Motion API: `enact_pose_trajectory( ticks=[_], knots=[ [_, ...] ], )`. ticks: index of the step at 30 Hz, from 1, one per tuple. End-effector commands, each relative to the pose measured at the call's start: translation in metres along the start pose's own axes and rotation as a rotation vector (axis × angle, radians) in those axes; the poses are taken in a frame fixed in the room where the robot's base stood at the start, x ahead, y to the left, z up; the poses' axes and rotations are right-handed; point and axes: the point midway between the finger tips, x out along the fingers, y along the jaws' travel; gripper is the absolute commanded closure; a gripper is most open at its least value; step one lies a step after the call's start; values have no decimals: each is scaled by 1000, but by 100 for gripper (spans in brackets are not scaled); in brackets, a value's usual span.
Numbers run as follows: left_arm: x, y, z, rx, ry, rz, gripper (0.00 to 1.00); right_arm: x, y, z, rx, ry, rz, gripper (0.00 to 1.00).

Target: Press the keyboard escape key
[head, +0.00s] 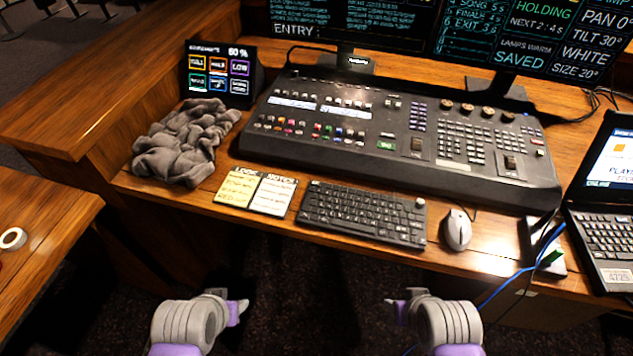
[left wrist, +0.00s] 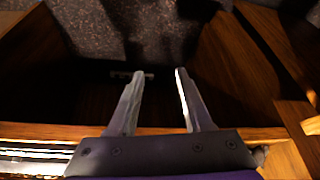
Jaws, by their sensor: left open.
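A black keyboard (head: 363,214) lies near the front edge of the desk in the head view, slightly angled. Its escape key (head: 315,184) is at the far left corner of the keys and is too small to read. My left gripper (head: 238,306) is below and in front of the desk edge, left of the keyboard and apart from it. In the left wrist view its two fingers (left wrist: 159,76) are spread with nothing between them. My right gripper (head: 397,308) is also in front of the desk, below the keyboard's right end; its jaw opening is unclear.
A lighting console (head: 400,185) stands behind the keyboard. Note pads (head: 255,190) and a grey cloth (head: 180,145) lie to its left. A mouse (head: 457,230), a small dock with a blue cable (head: 545,250) and a laptop (head: 605,235) are to its right.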

Motion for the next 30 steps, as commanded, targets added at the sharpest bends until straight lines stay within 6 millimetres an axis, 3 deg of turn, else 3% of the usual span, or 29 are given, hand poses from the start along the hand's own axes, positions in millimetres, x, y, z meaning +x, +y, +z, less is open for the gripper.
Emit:
enact_pose_trajectory(
  ticks=[3, 11, 30],
  knots=[
    [0, 0, 0, 0, 0, 0, 52, 0, 0, 0, 0, 0, 0, 50],
    [0, 0, 0, 0, 0, 0, 99, 0, 0, 0, 0, 0, 0, 50],
    [0, 0, 0, 0, 0, 0, 100, 0, 0, 0, 0, 0, 0, 50]
  ],
)
